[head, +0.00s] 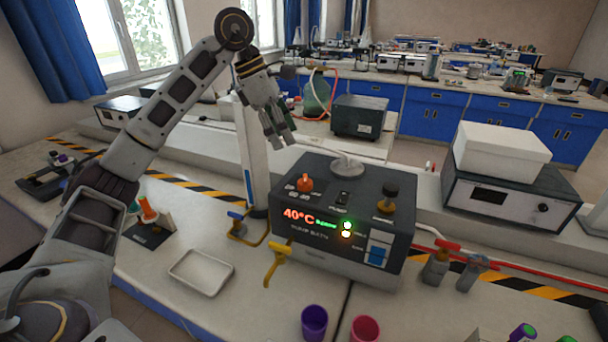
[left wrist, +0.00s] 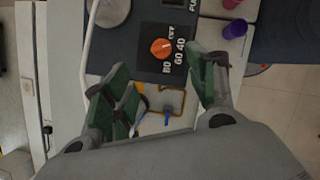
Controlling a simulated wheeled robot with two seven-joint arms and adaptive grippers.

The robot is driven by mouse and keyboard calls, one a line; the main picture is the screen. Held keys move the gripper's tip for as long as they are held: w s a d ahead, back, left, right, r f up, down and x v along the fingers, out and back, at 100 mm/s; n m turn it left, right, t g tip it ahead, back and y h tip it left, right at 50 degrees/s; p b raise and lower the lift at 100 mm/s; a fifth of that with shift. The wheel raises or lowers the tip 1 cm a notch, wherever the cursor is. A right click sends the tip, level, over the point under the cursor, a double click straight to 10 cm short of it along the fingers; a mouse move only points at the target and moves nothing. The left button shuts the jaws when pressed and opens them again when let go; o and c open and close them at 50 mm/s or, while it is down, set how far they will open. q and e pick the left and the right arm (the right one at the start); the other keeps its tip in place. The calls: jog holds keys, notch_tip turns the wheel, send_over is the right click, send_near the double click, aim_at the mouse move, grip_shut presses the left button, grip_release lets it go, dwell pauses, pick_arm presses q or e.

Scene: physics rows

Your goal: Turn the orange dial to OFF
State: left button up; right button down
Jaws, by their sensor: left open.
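The orange dial (head: 305,184) sits on the top left of a dark grey water-bath box (head: 315,242), whose front display reads 40°C in red. In the left wrist view the orange dial (left wrist: 161,48) lies on a black plate marked OFF, 40, 60 and 80; its exact pointing is too small to tell. My left gripper (head: 281,139) is above and behind the dial, pointing down, apart from it. In the left wrist view my left gripper (left wrist: 160,72) has its green-padded fingers spread wide with nothing between them. My right gripper is out of view.
A black knob (head: 390,192) and a pale lid-like disc (head: 346,165) are also on the box top. A white post (head: 252,160) stands close behind its left side. A yellow-handled valve (head: 277,255) is in front; a white tray (head: 201,272) lies left.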

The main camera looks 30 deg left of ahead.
aim_at(305, 177)
pick_arm(q)
jog(key=x, duration=1)
jog(key=shift+d+f+b, duration=0.1)
jog(key=shift+f+b, duration=0.2)
jog(key=shift+b, duration=0.05)
jog(key=shift+x, duration=1.15)
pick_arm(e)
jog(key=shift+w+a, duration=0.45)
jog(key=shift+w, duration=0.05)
pick_arm(q)
jog(key=shift+c, duration=0.2)
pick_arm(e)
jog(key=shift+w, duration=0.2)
pick_arm(q)
jog(key=c, duration=0.7)
jog(key=shift+c, duration=1.4)
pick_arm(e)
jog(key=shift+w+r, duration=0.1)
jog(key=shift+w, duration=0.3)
